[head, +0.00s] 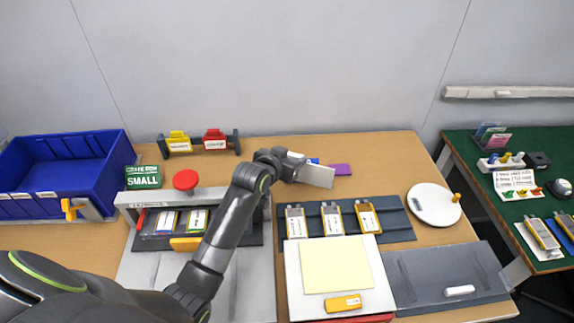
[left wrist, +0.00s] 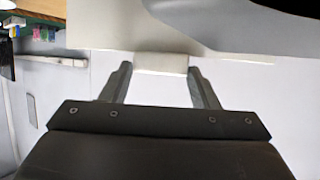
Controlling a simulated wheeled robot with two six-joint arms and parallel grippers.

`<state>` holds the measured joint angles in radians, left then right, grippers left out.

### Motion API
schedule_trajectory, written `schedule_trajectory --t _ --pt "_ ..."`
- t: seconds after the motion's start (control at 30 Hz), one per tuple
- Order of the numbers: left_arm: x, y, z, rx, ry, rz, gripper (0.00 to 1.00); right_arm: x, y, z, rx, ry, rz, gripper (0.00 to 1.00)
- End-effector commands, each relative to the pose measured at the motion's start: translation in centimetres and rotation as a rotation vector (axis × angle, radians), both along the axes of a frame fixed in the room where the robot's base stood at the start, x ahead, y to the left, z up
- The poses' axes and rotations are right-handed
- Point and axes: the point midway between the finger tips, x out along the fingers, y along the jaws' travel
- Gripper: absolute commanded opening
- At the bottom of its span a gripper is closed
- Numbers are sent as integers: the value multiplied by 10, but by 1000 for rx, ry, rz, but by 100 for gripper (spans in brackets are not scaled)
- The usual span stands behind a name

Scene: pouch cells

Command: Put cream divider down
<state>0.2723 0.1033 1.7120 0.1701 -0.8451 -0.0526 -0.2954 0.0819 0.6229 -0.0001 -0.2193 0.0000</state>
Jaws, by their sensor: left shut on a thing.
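My left gripper (head: 298,165) is shut on the cream divider (head: 317,177), a flat pale plate held over the back middle of the wooden table. In the left wrist view the divider's cream tab (left wrist: 160,63) sits between the two fingers (left wrist: 161,85), with its plate spreading beyond them. A purple piece (head: 341,169) lies just right of the held divider, and a bit of blue (head: 313,160) shows behind it, mostly hidden. Whether the divider touches anything below cannot be told. My right gripper is not in view.
A dark tray (head: 400,222) with several pouch cells lies in front, beside a white round dish (head: 434,205). A rack with yellow and red pieces (head: 199,143) stands back left, near a blue bin (head: 68,170). Bare tabletop (head: 385,160) lies right of the purple piece.

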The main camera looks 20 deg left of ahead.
Motion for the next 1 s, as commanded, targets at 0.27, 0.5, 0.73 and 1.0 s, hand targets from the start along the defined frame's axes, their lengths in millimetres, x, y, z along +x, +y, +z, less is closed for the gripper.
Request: schedule_trajectory --t 0.27,0.5,0.73,1.0 --pt "-1 0 -35 -1 1 0 1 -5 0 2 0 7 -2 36" --pt "0 0 -37 0 -1 0 1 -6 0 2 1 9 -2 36" --pt "0 0 -43 0 0 0 1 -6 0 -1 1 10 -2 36" --pt "-2 0 -52 -1 10 1 65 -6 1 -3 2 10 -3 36"
